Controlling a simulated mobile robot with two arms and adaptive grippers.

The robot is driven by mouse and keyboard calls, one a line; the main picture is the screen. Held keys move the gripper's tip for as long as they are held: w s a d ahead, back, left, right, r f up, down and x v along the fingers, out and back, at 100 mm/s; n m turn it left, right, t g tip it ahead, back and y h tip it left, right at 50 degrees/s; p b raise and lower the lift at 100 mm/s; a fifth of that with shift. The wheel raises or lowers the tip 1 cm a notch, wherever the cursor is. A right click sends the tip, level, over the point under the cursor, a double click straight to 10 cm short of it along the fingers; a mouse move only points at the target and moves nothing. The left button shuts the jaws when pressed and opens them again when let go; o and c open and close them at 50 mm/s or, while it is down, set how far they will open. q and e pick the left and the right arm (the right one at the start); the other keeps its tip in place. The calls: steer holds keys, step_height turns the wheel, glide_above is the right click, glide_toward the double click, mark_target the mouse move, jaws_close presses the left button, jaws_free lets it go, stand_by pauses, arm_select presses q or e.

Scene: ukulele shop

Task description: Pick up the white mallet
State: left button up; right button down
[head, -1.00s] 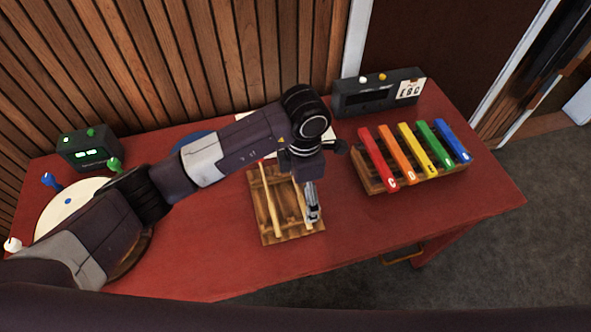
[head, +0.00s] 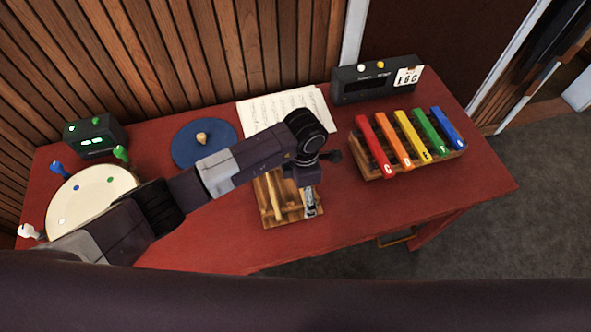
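A wooden tray (head: 291,222) lies on the red table, holding pale wooden sticks (head: 272,198). No white mallet head can be made out on them; part of the tray is hidden by my arm. My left gripper (head: 310,211) points down at the tray's right side, over or in it. Its fingers look narrow and side-on, so I cannot tell whether they are open or hold anything. A white knob-like piece (head: 28,231) sits at the left edge of a round drum (head: 95,190); I cannot tell whether it is a mallet. My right gripper is out of view.
A xylophone with coloured bars (head: 410,140) stands at right. A dark box with a display (head: 375,85) is behind it. Sheet music (head: 270,108), a blue disc (head: 190,148) with a wooden knob, and a box with green lights (head: 93,137) are at the back. The front red tabletop (head: 225,235) is clear.

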arm_select(q)
steer(key=shift+s+f, duration=0.1)
steer(key=shift+s, duration=0.15)
steer(key=c, duration=0.5)
steer(key=shift+s, duration=0.15)
steer(key=shift+c, duration=0.4)
